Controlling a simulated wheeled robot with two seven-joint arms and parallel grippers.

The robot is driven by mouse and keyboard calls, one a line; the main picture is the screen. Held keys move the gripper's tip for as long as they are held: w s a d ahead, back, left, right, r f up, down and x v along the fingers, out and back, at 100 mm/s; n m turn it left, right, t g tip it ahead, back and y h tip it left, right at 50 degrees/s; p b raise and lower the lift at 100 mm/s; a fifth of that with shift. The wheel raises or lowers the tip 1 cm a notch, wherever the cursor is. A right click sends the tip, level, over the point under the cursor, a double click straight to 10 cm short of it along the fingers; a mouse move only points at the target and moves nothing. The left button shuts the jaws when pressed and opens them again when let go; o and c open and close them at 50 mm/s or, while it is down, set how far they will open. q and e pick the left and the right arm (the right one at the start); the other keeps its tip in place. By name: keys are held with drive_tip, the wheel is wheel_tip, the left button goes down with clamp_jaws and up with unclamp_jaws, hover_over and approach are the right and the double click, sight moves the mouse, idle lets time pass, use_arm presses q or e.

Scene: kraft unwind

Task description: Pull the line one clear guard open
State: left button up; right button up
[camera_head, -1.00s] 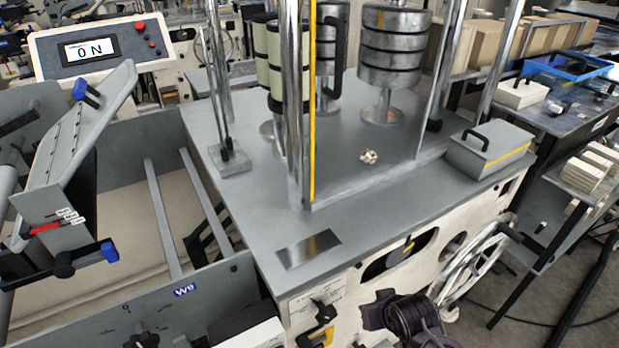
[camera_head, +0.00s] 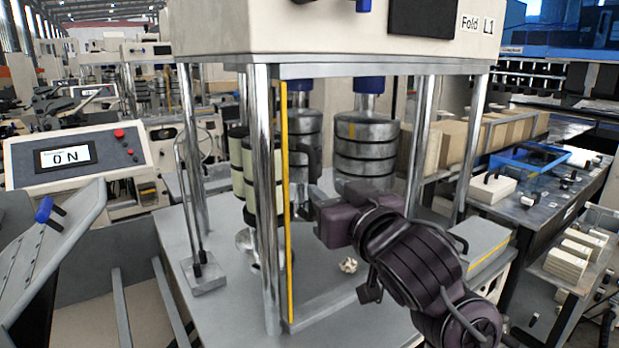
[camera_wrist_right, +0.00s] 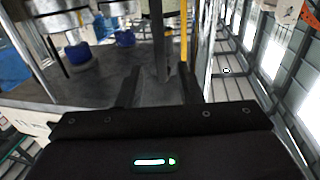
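The clear guard is see-through. Its yellow edge strip (camera_head: 288,215) stands upright beside the front chrome post of the "Fold L1" machine. The guard's dark upright handle (camera_head: 309,165) is just right of the strip, partly hidden by my gripper. My right gripper (camera_head: 308,208) is at the handle's lower part. In the right wrist view the open fingers (camera_wrist_right: 161,88) stand apart, with the dark handle bar (camera_wrist_right: 157,40) between and beyond them. I cannot tell whether they touch it. The yellow strip (camera_wrist_right: 184,32) shows just right of the bar. My left gripper is not in view.
Chrome posts (camera_head: 264,200) frame the machine's grey deck (camera_head: 225,310). Behind the guard are stacked metal rollers (camera_head: 365,150) and a small crumpled piece (camera_head: 348,265) on the deck. A grey block (camera_head: 485,240) sits right of my arm.

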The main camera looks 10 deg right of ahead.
sight(314, 179)
drive_tip(key=w, duration=0.2)
drive_tip(key=w+a, duration=0.1)
drive_tip(key=w, duration=0.4)
drive_tip(key=shift+w+a+p, duration=0.15)
drive_tip(key=shift+a+p, duration=0.1)
drive_tip(key=shift+p, duration=0.15)
clamp_jaws()
